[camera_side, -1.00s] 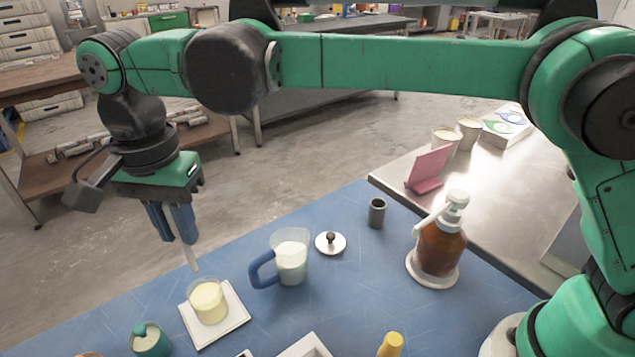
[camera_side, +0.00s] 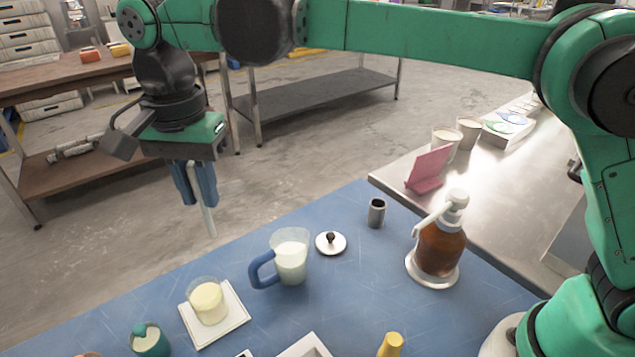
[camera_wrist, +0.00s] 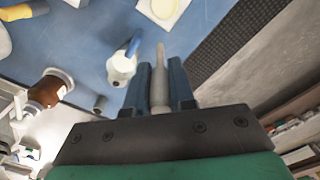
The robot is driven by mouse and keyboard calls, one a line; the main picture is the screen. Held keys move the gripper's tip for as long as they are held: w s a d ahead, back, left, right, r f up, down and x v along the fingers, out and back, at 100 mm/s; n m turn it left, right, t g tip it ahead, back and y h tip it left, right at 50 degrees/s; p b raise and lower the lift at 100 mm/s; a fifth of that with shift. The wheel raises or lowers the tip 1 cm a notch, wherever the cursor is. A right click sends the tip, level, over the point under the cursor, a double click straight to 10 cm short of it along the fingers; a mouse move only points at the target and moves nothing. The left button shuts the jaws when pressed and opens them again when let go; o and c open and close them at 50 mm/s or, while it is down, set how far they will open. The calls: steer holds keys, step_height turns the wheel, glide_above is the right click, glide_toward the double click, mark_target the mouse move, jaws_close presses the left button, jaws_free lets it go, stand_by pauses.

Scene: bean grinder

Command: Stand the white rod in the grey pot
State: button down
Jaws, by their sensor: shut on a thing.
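My gripper (camera_side: 198,187) is shut on the white rod (camera_side: 209,217), which hangs downward, nearly upright, below the blue fingers. The rod is held in the air above and behind the glass of pale yellow liquid (camera_side: 208,301). In the wrist view the rod (camera_wrist: 160,75) sticks out between the two fingers (camera_wrist: 159,88). The small grey pot (camera_side: 376,214) stands upright on the blue mat, well to the right of my gripper. It also shows in the wrist view (camera_wrist: 100,103), to the left of the fingers.
A blue-handled jug (camera_side: 291,262) and a round lid with a dark knob (camera_side: 331,243) stand between the glass and the pot. An amber pump bottle (camera_side: 439,249) is right of the pot. The pink stand (camera_side: 429,169) is behind it on the metal table.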

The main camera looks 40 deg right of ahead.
steer(key=s+d+f, duration=0.1)
steer(key=s+d, duration=0.2)
steer(key=d, duration=2.5)
steer(key=shift+w+f, duration=0.2)
steer(key=shift+f, duration=2.65)
steer(key=shift+f, duration=2.15)
